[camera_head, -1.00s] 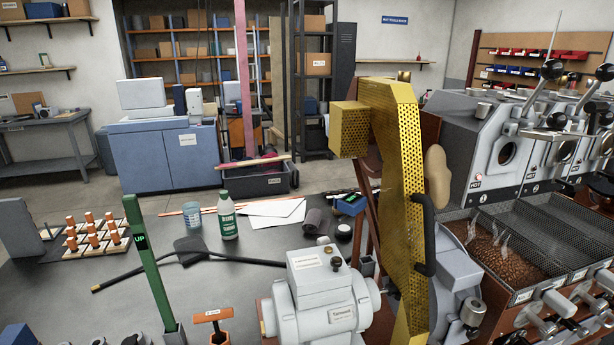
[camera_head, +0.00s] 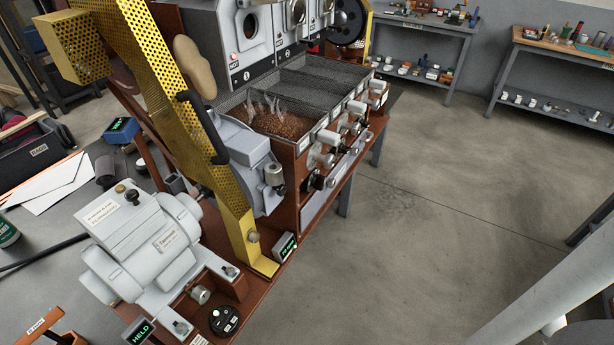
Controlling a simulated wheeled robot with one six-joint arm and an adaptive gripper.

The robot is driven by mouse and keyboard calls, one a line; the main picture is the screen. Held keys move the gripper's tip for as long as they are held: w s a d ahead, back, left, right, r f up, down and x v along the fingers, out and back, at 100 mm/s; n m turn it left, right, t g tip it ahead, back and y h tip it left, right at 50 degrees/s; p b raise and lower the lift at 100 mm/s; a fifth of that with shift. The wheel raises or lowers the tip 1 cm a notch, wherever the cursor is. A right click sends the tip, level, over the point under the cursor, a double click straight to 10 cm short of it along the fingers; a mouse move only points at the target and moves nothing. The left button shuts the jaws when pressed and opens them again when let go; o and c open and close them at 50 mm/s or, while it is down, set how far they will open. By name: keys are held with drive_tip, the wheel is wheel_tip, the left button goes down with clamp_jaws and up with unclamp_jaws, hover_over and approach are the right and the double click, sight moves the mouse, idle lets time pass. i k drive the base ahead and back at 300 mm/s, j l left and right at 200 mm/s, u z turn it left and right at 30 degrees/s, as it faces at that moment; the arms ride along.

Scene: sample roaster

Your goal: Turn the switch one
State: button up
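A round black dial (camera_head: 225,320) with small white markings sits on the brown base in front of the grey motor (camera_head: 145,245). It looks like a rotary switch, but its markings are too small to read, so I cannot tell whether it is switch one. A small box with a green HELD display (camera_head: 140,332) stands left of it at the bottom edge. Another small box with a green display (camera_head: 285,247) is by the foot of the yellow guard. My gripper is not in view.
The yellow perforated guard (camera_head: 165,110) with a black handle rises beside the motor. Behind it are the roaster trays (camera_head: 330,80), one holding steaming beans. The floor (camera_head: 430,210) to the right is open. Shelved benches (camera_head: 415,30) line the back wall.

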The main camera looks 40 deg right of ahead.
sight(317, 182)
drive_tip(key=l, duration=0.5)
drive_tip(key=i+l, duration=0.15)
drive_tip(key=l, duration=0.3)
drive_tip(key=l+z, duration=0.1)
drive_tip(key=l, duration=0.4)
drive_tip(key=i, duration=0.1)
